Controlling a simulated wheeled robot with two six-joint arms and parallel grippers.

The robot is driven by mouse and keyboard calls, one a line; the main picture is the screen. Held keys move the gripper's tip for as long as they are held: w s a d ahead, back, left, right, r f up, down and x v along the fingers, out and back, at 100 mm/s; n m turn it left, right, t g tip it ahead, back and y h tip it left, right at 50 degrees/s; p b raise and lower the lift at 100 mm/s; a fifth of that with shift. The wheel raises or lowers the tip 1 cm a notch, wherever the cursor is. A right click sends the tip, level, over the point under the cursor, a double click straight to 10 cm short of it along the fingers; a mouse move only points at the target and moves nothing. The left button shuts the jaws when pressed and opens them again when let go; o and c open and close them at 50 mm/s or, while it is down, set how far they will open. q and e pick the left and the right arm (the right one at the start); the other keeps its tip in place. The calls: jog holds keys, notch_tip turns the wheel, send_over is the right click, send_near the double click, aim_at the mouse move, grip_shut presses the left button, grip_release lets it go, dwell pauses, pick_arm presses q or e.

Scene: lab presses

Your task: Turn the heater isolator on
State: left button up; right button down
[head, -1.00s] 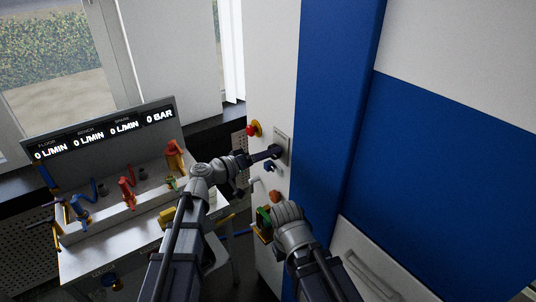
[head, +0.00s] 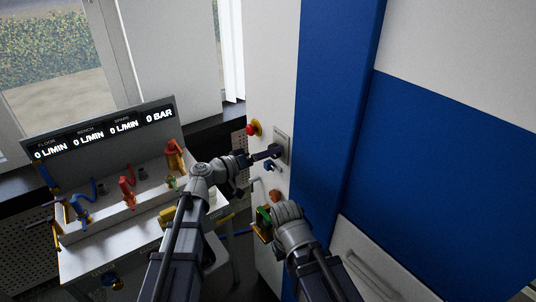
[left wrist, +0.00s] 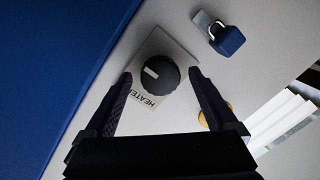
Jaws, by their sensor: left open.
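The heater isolator is a round black knob (left wrist: 159,75) with a white mark, on a pale plate lettered HEATER (left wrist: 179,47). In the left wrist view the white mark lies on the left side of the knob, which sits between my open left fingertips (left wrist: 160,74). I cannot tell whether the fingers touch it. In the head view my left gripper (head: 268,152) reaches the plate (head: 284,146) on the white panel and hides the knob. My right arm (head: 289,217) ends lower on the panel; its fingers cannot be made out.
A blue padlock (left wrist: 228,40) hangs on a hasp near the plate. A red emergency button (head: 252,129) on a yellow base is close to the left gripper. A bench with coloured valves (head: 127,187) stands at left; a blue cabinet side (head: 335,110) rises at right.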

pick_arm(q)
jog(key=v, duration=0.7)
jog(key=shift+s+a+p, duration=0.25)
jog(key=shift+a+p, duration=0.1)
jog(key=s+f+g+y, duration=0.3)
jog(key=s+f, duration=0.1)
jog(key=f, duration=0.3)
jog(key=s+f+g+y, duration=0.3)
jog(key=s+f, duration=0.2)
jog(key=f, duration=0.2)
jog(key=s+a+f+n+g+y, duration=0.25)
jog(key=s+a+f+y, duration=0.4)
jog(key=a, duration=0.35)
jog(key=s+d+m+g+y, duration=0.1)
jog(key=s+d+m, duration=0.3)
jog(key=d, duration=0.7)
jog(key=shift+s+r+g+y, duration=0.35)
jog(key=shift+s+y, duration=0.4)
jog(key=shift+s, duration=0.3)
